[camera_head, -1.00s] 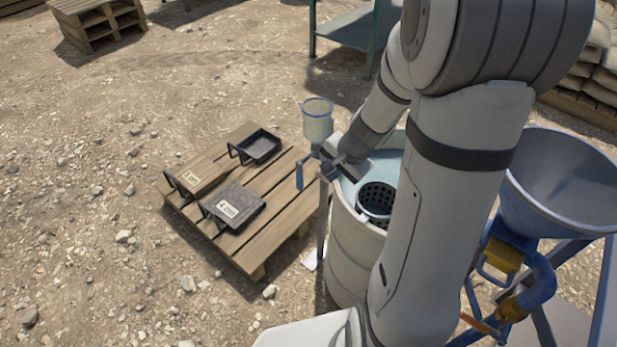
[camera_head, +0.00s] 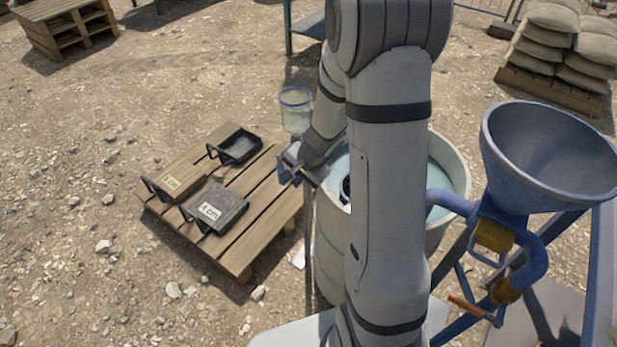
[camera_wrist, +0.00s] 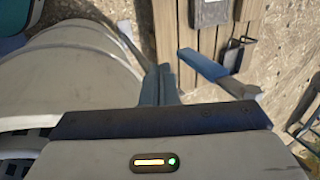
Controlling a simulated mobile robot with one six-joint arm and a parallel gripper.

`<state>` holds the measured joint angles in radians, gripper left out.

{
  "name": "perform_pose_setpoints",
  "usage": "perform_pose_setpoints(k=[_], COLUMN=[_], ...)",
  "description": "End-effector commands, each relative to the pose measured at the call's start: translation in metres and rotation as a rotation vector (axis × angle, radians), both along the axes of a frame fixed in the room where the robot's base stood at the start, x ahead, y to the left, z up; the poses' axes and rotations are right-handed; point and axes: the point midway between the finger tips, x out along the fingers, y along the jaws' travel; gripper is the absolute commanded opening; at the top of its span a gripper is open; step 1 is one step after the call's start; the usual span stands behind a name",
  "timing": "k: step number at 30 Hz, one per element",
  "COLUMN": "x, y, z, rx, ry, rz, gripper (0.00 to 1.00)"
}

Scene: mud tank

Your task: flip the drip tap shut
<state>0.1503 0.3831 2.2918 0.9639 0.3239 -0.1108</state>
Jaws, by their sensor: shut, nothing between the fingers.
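The drip tap's blue lever (camera_wrist: 203,66) shows in the wrist view, running from a grey-blue tap body (camera_wrist: 240,86) up and to the left. The clear cup with a blue rim (camera_head: 295,118) stands above the tap in the head view. My gripper (camera_wrist: 158,84) is shut and empty, its fingertips a little left of the lever with a small gap visible between them. In the head view my gripper (camera_head: 288,172) is by the tap below the cup and overlaps it, so the lever's angle and any contact are unclear there.
A barrel of water (camera_head: 449,175) stands right of the tap, partly behind my arm. A wooden pallet (camera_head: 240,252) with black trays (camera_head: 222,206) lies to the left. A blue funnel (camera_head: 550,165) on a frame stands at right. Open gravel lies at left.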

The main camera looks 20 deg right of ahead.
Motion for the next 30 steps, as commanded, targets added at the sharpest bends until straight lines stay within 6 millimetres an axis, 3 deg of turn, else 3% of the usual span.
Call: perform_pose_setpoints(k=[8, 17, 30], x=[0.017, 0.018, 0.020], y=[0.013, 0.006, 0.013], z=[0.002, 0.002, -0.004], rx=[-0.001, 0.000, 0.024], ry=[0.001, 0.000, -0.035], rz=[0.001, -0.004, -0.003], gripper=[0.00, 0.00, 0.00])
